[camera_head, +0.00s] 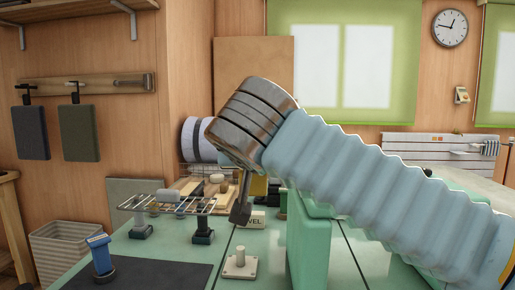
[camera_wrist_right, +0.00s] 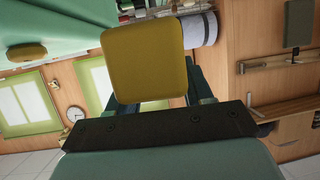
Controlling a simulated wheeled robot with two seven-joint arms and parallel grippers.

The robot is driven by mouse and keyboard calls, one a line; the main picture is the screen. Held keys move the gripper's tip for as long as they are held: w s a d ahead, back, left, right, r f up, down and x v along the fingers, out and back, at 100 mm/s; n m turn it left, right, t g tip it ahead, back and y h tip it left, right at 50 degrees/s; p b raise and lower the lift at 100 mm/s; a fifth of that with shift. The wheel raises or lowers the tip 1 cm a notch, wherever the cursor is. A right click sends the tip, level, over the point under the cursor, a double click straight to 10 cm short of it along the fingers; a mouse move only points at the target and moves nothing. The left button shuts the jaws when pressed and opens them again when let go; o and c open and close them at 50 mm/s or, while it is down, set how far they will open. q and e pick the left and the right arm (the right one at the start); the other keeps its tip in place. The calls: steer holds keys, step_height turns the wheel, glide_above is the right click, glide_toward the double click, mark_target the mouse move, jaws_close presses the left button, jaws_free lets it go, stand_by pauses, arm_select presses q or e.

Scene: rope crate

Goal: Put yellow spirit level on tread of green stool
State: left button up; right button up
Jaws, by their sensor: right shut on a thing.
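The yellow spirit level (camera_wrist_right: 146,62) is held in my right gripper (camera_wrist_right: 155,85), seen nearly end-on in the wrist view, so its length cannot be told. In the head view only a small yellow patch of it (camera_head: 258,186) shows behind my right arm. My right gripper (camera_head: 246,208) is mostly hidden there, above the green table. A mint-green upright piece (camera_head: 310,250), which appears to be part of the green stool, stands just right of the gripper, partly covered by my arm; its tread cannot be made out. My left gripper is out of view.
A label (camera_head: 251,219) stands behind the gripper. A ribbed bin (camera_head: 68,250) is at far left.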

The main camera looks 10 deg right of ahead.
steer(key=shift+d+r+h, duration=0.3)
steer(key=shift+d+r, duration=0.1)
steer(key=shift+d, duration=0.05)
steer(key=shift+s+m, duration=0.1)
steer(key=shift+m, duration=0.2)
steer(key=d, duration=0.2)
steer(key=w+d+b, duration=0.1)
steer(key=d, duration=0.2)
steer(key=w+d, duration=0.1)
steer(key=d, duration=0.2)
steer(key=shift+f, duration=0.15)
steer(key=w+d, duration=0.1)
steer(key=d, duration=0.2)
steer(key=w+d, duration=0.1)
steer(key=d, duration=0.3)
steer(key=w+d, duration=0.1)
steer(key=d, duration=0.3)
steer(key=shift+d+f, duration=0.15)
steer(key=shift+d, duration=0.05)
steer(key=shift+a+f+b, duration=0.1)
steer(key=shift+f+b, duration=0.4)
steer(key=shift+b, duration=0.05)
steer(key=shift+f+b, duration=0.4)
steer(key=shift+f, duration=0.05)
steer(key=o, duration=1.3)
